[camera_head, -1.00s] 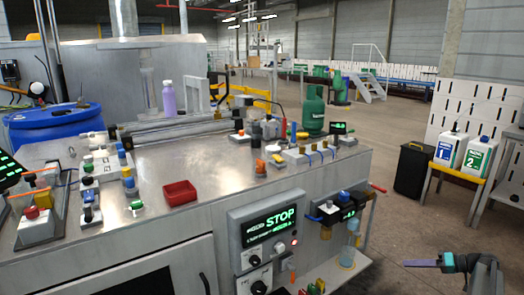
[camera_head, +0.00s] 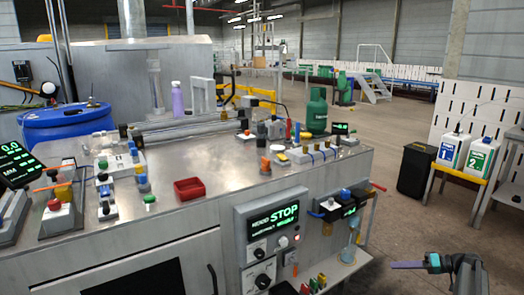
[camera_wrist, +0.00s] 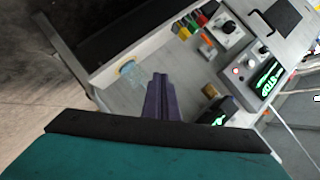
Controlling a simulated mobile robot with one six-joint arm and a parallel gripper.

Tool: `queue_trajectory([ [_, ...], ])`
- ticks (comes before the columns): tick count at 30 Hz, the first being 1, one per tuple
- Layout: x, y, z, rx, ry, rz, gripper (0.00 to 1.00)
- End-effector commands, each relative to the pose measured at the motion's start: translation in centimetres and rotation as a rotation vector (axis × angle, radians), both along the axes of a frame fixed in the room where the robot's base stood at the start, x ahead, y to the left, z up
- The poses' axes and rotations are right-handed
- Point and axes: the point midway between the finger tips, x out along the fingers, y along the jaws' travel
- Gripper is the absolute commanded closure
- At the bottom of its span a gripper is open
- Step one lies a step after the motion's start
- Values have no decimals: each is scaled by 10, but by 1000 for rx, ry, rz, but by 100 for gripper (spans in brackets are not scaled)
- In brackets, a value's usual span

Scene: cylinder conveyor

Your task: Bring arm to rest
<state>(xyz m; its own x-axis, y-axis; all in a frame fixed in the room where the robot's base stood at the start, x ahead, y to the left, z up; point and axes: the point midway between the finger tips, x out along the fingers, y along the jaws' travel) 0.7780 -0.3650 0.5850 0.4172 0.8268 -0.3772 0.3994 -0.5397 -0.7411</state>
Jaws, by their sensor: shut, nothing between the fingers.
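My gripper (camera_head: 392,265) is at the lower right of the head view, to the right of the steel workbench and apart from it. Its purple fingers are together and point left, with nothing held. The dark arm behind it is folded low at the picture's bottom right corner. In the wrist view my gripper (camera_wrist: 158,80) shows as closed purple fingers, with the bench's low side shelf (camera_wrist: 128,98) below and beyond them.
The steel workbench (camera_head: 240,165) carries a red tray (camera_head: 188,189), a purple bottle (camera_head: 178,98) and a green gas cylinder (camera_head: 316,110). A STOP display panel (camera_head: 272,220) is on its front. A black bin (camera_head: 414,171) and a yellow stand (camera_head: 460,176) are at right. Floor around the gripper is clear.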

Motion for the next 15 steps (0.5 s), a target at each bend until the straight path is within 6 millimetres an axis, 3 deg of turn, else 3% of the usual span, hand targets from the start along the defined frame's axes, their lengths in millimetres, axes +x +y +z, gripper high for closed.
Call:
queue_trajectory([
  [5, 9, 46, -11, 20, 24, 53, 100],
  [8, 10, 85, -21, 35, 46, 95, 100],
  [15, -13, 196, -60, 41, 140, 219, 100],
])
